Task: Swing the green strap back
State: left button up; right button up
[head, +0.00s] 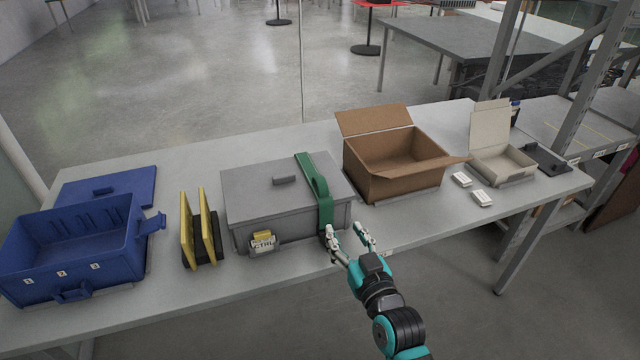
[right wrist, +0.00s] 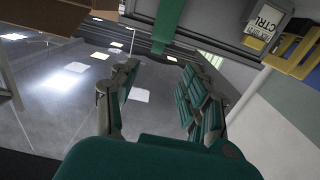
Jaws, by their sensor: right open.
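The green strap (head: 318,188) lies over the lid of the grey box (head: 260,186) near its right end and hangs down the front. In the right wrist view the strap (right wrist: 168,22) runs down at the top middle, in front of the grey box (right wrist: 205,20). My right gripper (head: 347,234) is open at the front of the box, by the strap's lower end. Its fingers (right wrist: 155,95) stand apart in the right wrist view with nothing between them. I cannot tell whether a finger touches the strap. My left gripper is not in view.
A yellow tag and a CTRL label (head: 263,242) sit on the box front. Yellow panels in a black rack (head: 201,232) and a blue bin (head: 75,250) stand left. An open cardboard box (head: 392,165), small white blocks (head: 482,198) and a pale open box (head: 502,165) stand right.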

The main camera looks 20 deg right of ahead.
aim_at(323, 187)
jog(key=w, duration=1.1)
jog(key=w+r, duration=0.1)
jog(key=w, duration=0.5)
jog(key=shift+w+a+r+p, duration=0.1)
jog(key=shift+w+p, duration=0.1)
jog(key=shift+p, duration=0.2)
grip_shut()
